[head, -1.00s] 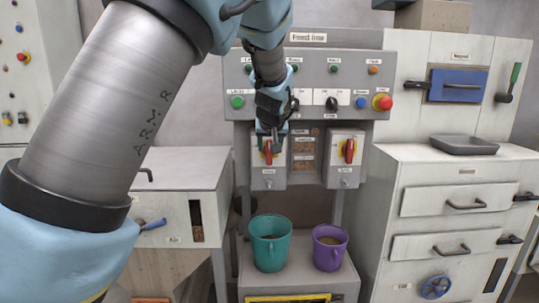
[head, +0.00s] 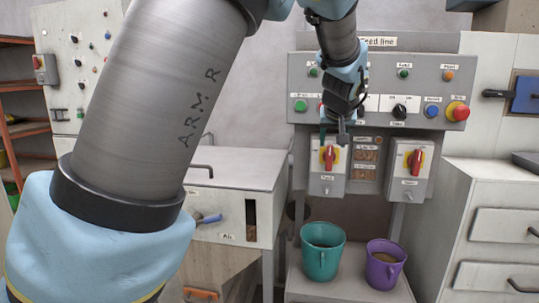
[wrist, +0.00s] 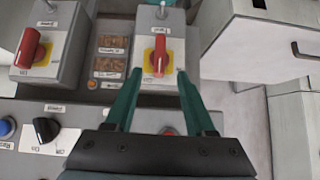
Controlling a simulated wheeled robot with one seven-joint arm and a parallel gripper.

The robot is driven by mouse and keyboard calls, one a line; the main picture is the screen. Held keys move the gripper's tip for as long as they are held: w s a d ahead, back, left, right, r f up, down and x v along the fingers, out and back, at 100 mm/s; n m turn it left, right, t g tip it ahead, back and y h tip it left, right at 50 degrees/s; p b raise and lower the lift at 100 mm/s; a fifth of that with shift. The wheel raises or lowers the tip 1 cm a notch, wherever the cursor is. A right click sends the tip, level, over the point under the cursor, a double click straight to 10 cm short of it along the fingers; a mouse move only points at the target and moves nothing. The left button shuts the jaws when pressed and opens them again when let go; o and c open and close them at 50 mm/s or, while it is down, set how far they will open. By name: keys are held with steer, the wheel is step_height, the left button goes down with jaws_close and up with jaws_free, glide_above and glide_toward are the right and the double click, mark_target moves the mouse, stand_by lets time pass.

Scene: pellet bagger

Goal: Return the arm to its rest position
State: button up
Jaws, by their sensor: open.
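My gripper (head: 334,134) hangs in front of the control panel, just above the left red rotary switch (head: 329,155). In the wrist view my gripper's two green fingers (wrist: 159,74) are apart with nothing held between them. The red handle of that switch (wrist: 160,57) shows just past and between the fingertips, on its yellow plate. I cannot tell whether a fingertip touches it. My arm (head: 170,105) crosses the left half of the head view, bent at the elbow.
The panel (head: 375,75) carries buttons and a red emergency stop (head: 457,111). A second red switch (head: 416,161) sits to the right. A grey cabinet (head: 235,168) is behind my arm.

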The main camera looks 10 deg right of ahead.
steer(key=w+a+f+n+g+y, duration=0.1)
steer(key=a+f, duration=0.2)
steer(key=a, duration=0.4)
steer(key=a+f+g+y+p, duration=0.1)
steer(key=a+f, duration=0.2)
steer(key=a, duration=0.4)
steer(key=w+a+f+n+g+y, duration=0.1)
steer(key=a+f, duration=0.2)
steer(key=a, duration=0.5)
steer(key=s+a+f+n+g+p, duration=0.1)
steer(key=s+a+f, duration=0.1)
steer(key=s+a, duration=0.5)
steer(key=s+a+f+g, duration=0.2)
steer(key=s+a, duration=0.5)
steer(key=a, duration=0.5)
steer(key=shift+s+a+f+n+g+p, duration=0.15)
steer(key=shift+s+f+n+g+p, duration=0.2)
steer(key=shift+f, duration=0.5)
steer(key=shift+w, duration=0.1)
